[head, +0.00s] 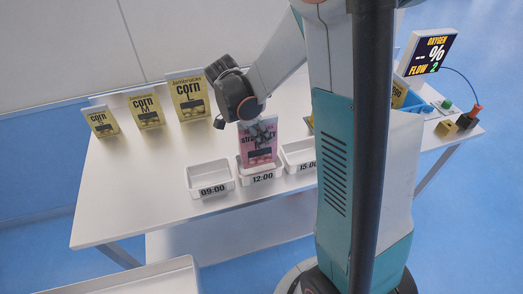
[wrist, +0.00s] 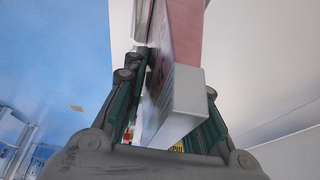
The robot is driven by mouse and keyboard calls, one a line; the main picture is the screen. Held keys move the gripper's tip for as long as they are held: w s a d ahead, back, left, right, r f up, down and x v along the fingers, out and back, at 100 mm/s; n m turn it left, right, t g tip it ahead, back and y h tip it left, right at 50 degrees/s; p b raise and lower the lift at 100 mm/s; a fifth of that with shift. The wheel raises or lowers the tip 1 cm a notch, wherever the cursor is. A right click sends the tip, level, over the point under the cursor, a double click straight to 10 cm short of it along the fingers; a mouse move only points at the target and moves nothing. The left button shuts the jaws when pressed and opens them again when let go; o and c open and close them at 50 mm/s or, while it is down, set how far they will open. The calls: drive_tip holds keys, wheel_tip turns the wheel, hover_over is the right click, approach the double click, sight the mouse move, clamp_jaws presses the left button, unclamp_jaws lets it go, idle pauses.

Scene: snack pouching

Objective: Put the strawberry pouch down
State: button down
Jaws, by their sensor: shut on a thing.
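The pink strawberry pouch (head: 258,157) stands upright in the head view, its lower end at the 12:00 tray (head: 262,177). The tray's front rim is in front of its bottom, so I cannot tell whether it touches the tray floor. My gripper (head: 264,130) comes from above and is shut on the upper part of the pouch. In the wrist view the pouch (wrist: 187,40) runs between the two green-and-grey fingers of my gripper (wrist: 165,85).
The 09:00 tray (head: 210,181) stands left of the 12:00 tray and looks empty. The 15:00 tray (head: 299,155) stands close on the right, partly hidden by my arm. Several yellow corn pouches (head: 147,110) stand at the back left. An oxygen display (head: 428,55) is at the right.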

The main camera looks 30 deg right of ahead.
drive_tip(key=shift+f+b, duration=0.6)
drive_tip(key=shift+f, duration=2.4)
drive_tip(key=shift+f, duration=0.15)
drive_tip(key=c, duration=1.3)
unclamp_jaws()
drive_tip(key=shift+r, duration=0.2)
